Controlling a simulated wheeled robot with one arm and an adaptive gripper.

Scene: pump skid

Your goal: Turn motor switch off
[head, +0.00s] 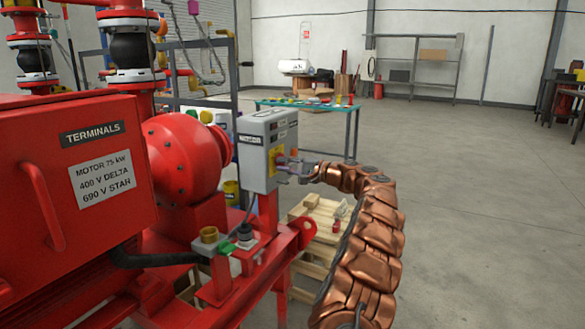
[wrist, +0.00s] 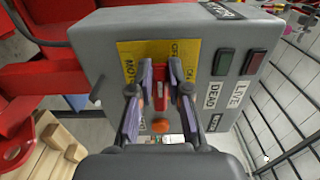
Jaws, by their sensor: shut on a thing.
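The motor switch box (head: 262,150) is a grey box on a red post beside the red pump, and it fills much of the wrist view (wrist: 225,30). On its face is a yellow plate (wrist: 140,52) with partly hidden lettering. The red switch handle (wrist: 160,88) stands out over that plate. My gripper (head: 285,160) is at the box's face. In the wrist view its two fingers (wrist: 160,98) sit on either side of the red handle, shut on it. The lettering at the handle's ends is partly covered by the fingers.
A red terminal box (head: 75,190) stands at the left. A wooden pallet (head: 318,215) lies below. The floor to the right is clear.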

